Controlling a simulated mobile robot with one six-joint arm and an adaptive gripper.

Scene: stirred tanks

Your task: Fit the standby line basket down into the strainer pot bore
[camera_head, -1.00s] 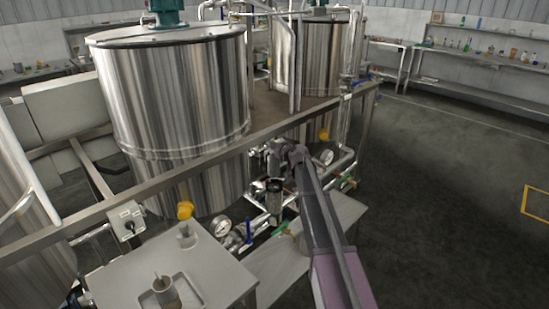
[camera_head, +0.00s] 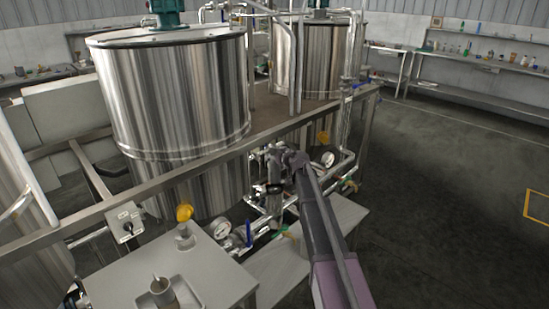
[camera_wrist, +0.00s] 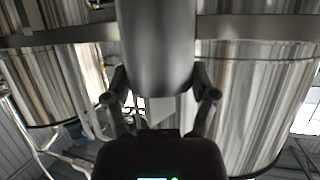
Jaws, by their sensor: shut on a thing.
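My gripper (camera_head: 273,172) is at the pipework below the tank frame, small and dark in the head view. In the wrist view its fingers (camera_wrist: 161,97) are closed on a smooth dark grey cylinder, which I take for the standby line basket (camera_wrist: 156,45). The cylinder fills the upper middle of that view and hides the fingertips. The strainer pot and its bore cannot be clearly told from the pipes and dark parts under my gripper. I cannot tell whether the basket touches the pot.
Large steel tanks (camera_head: 180,100) stand behind a frame rail (camera_head: 150,182). Gauges (camera_head: 221,229), a blue-handled valve (camera_head: 248,232) and pipes crowd my gripper. A grey bench (camera_head: 215,280) at front left bears a cup (camera_head: 162,293). Open floor (camera_head: 440,210) lies right.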

